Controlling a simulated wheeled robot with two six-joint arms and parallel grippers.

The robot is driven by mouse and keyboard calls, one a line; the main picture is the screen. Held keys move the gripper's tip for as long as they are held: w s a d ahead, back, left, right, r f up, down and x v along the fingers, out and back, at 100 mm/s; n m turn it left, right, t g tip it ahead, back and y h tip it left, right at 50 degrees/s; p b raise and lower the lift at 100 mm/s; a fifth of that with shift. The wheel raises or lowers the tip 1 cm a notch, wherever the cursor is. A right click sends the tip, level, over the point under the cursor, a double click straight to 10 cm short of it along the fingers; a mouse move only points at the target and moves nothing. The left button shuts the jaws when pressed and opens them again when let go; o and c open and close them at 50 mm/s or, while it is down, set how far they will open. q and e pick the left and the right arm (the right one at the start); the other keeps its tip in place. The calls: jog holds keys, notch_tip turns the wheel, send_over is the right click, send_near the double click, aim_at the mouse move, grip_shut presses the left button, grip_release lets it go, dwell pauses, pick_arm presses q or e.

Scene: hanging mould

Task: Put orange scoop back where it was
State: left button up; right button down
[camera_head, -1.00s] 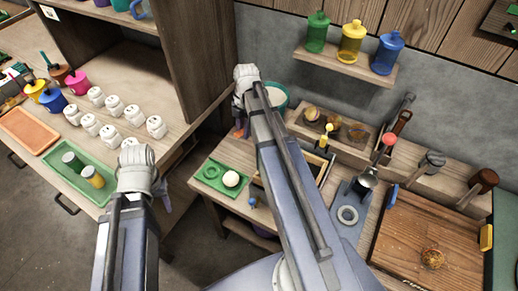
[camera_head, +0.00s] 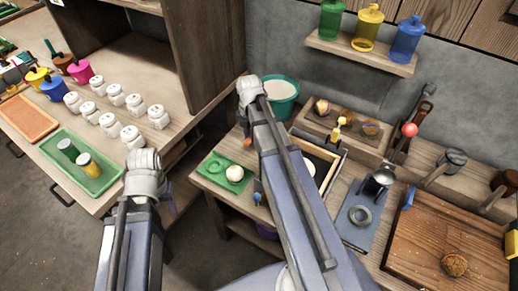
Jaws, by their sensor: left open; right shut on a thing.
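My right gripper (camera_head: 244,126) points down beside the teal tub (camera_head: 284,104) of white material, at the left rear of the low workbench. Its wrist hides most of the fingers. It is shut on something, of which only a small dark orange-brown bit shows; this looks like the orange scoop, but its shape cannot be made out. My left gripper (camera_head: 170,196) is open, right of the green tray (camera_head: 104,184) and off the counter's edge. Its fingers are mostly hidden behind the wrist.
White jars (camera_head: 110,123) stand in rows on the left counter, behind the green tray. A green plate (camera_head: 222,172) with a pale ball lies on the workbench. A wooden board (camera_head: 425,250) is at right. Coloured bottles (camera_head: 368,27) stand on the wall shelf (camera_head: 345,52).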

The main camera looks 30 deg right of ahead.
aim_at(252, 160)
jog(key=shift+f+b, duration=4.45)
jog(key=shift+f, duration=0.3)
jog(key=shift+f, duration=0.25)
jog(key=c, duration=0.7)
grip_release()
jog(key=shift+r, duration=0.15)
notch_tip(252, 160, up, 12)
jog(key=p, duration=1.2)
jog(key=shift+r, duration=0.15)
jog(key=shift+a, duration=0.15)
